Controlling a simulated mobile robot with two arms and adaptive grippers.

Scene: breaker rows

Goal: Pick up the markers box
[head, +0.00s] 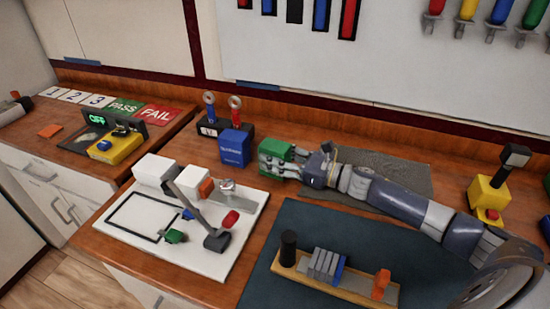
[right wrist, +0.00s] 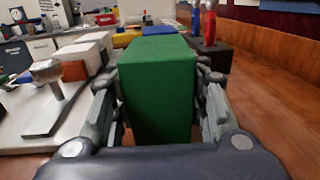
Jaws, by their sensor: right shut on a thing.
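A green box (head: 274,147) is between the fingers of my right gripper (head: 282,158), which reaches in from the right over the wooden bench. In the right wrist view the green box (right wrist: 157,88) fills the middle, with a finger against each side. The right gripper is shut on it. I see no readable label on its visible faces, and I cannot tell if its base is clear of the bench. A blue box (head: 235,147) with small white lettering stands just left of it. My left gripper is not in view.
A white fixture board (head: 235,262) with blocks and a lever lies to the left. A dark mat (head: 335,225) with a wooden rack (head: 350,288) is in front. A dark holder (head: 211,127) with two ring-topped tools stands behind the blue box. A yellow device (head: 484,195) is at right.

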